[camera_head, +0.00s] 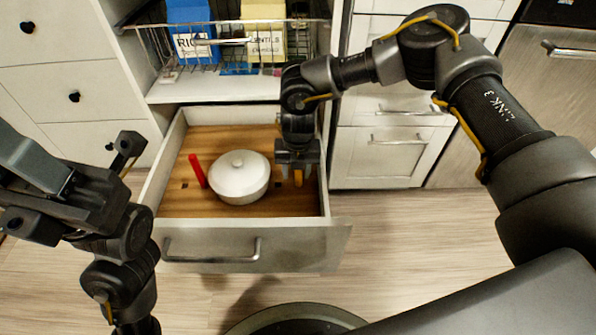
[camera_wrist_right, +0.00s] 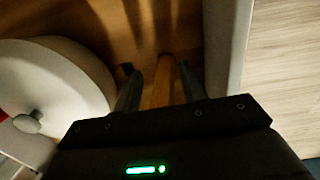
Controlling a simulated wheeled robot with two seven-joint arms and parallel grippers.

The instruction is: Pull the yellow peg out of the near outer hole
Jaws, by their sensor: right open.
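The yellow peg (camera_head: 298,180) stands in the wooden board in the open drawer, right of the white pot. My right gripper (camera_head: 296,172) points down over it. In the right wrist view the yellow peg (camera_wrist_right: 160,88) lies between the two parted fingers of my right gripper (camera_wrist_right: 160,82), with its lower end toward the wood. The fingers look apart from the peg. The hole around the peg's foot is hidden. My left arm is at the left, outside the drawer; its gripper (camera_head: 128,147) is dark and its finger opening is unclear.
The drawer's right wall (camera_head: 323,180) is close on the right. A shelf (camera_head: 215,88) with a wire basket and boxes is behind.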

